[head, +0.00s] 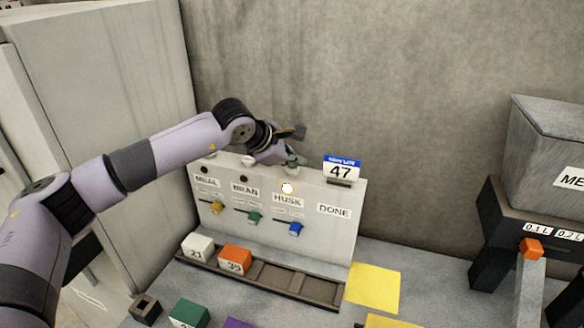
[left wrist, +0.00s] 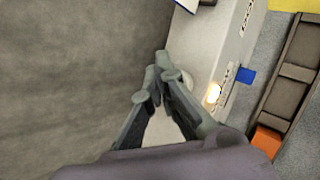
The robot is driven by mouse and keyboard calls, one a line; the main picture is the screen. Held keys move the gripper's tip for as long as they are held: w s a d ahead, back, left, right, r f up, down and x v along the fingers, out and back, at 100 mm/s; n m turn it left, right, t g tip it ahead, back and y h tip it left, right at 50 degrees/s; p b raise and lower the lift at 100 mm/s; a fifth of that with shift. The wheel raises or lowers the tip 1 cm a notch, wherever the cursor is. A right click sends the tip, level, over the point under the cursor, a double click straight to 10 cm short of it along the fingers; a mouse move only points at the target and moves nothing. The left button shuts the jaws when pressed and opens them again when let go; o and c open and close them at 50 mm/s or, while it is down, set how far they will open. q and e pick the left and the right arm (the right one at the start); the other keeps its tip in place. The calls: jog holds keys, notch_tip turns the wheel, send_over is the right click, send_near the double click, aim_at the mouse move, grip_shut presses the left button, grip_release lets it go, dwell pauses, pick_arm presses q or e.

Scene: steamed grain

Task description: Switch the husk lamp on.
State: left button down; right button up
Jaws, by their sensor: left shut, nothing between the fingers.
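The husk lamp (head: 288,188) glows bright on the panel (head: 325,235), above the HUSK label (head: 288,201). The lit lamp also shows in the left wrist view (left wrist: 213,92). The meal and bran lamps are dark. A blue slider knob (head: 295,229) sits below the HUSK label. My left gripper (head: 293,161) is at the panel's top edge, above the lit lamp. In the left wrist view its fingers (left wrist: 158,68) are shut and empty, beside a pale round button (left wrist: 186,79) partly hidden behind them. I cannot tell whether they touch it. My right gripper is not in view.
A lot sign reading 47 (head: 342,168) stands on the panel's top, right of my gripper. A rack (head: 268,278) in front holds a white block (head: 198,246) and an orange block (head: 235,261); its right slots are empty. A concrete wall is close behind.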

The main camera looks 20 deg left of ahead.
aim_at(294, 170)
pick_arm(q)
jog(key=shift+r, duration=0.15)
jog(key=shift+r+p, duration=0.9)
jog(key=shift+r, duration=2)
